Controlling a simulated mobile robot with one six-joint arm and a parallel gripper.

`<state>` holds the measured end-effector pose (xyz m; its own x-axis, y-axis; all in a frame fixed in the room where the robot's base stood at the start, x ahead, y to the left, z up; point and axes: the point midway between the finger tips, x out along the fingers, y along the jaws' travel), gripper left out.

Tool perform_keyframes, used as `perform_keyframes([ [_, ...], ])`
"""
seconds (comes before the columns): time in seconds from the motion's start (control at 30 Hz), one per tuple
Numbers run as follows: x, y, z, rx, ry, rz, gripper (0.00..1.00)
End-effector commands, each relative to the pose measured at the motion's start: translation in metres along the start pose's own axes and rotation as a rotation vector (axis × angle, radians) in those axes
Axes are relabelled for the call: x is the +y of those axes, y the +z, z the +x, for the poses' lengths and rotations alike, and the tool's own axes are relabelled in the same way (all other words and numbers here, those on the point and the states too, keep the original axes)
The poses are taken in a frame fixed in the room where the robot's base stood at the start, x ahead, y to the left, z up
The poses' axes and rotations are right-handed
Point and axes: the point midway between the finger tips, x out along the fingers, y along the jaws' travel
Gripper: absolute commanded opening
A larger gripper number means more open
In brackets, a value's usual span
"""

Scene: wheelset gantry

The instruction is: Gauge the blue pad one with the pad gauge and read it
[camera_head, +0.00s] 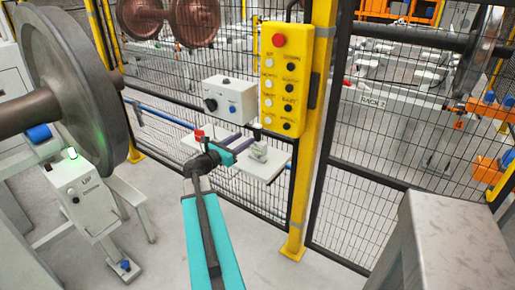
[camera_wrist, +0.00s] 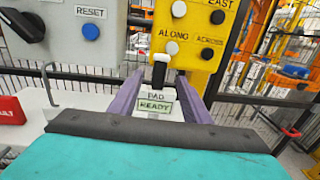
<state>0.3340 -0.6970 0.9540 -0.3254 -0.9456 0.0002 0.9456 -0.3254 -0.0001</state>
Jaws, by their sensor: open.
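The pad gauge (camera_head: 259,152) is a small pale block on a white shelf (camera_head: 262,170) at the fence. In the wrist view the fingers of my gripper (camera_wrist: 160,88) lie to either side of the gauge; contact cannot be told. A blue pad (camera_head: 39,133) shows beside the big wheel at left. I cannot tell whether it is pad one.
A yellow button panel (camera_head: 284,80) and a white box with a knob and blue RESET button (camera_head: 230,97) hang above the shelf. A red item (camera_head: 198,135) sits at the shelf's left. Mesh fence stands behind; a grey block (camera_head: 455,235) fills the lower right.

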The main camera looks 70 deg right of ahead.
Motion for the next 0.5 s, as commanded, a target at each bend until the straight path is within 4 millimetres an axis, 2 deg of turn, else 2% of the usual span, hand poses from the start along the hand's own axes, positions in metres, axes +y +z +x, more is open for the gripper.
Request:
perform_keyframes([
  [0.03, 0.001, 0.001, 0.01, 0.0, -0.002, 0.0, 0.44],
  [0.2, 0.001, 0.001, 0.032, 0.0, -0.001, 0.0, 0.44],
  [0.5, -0.001, 0.0, 0.047, 0.0, 0.0, 0.0, 0.44],
])
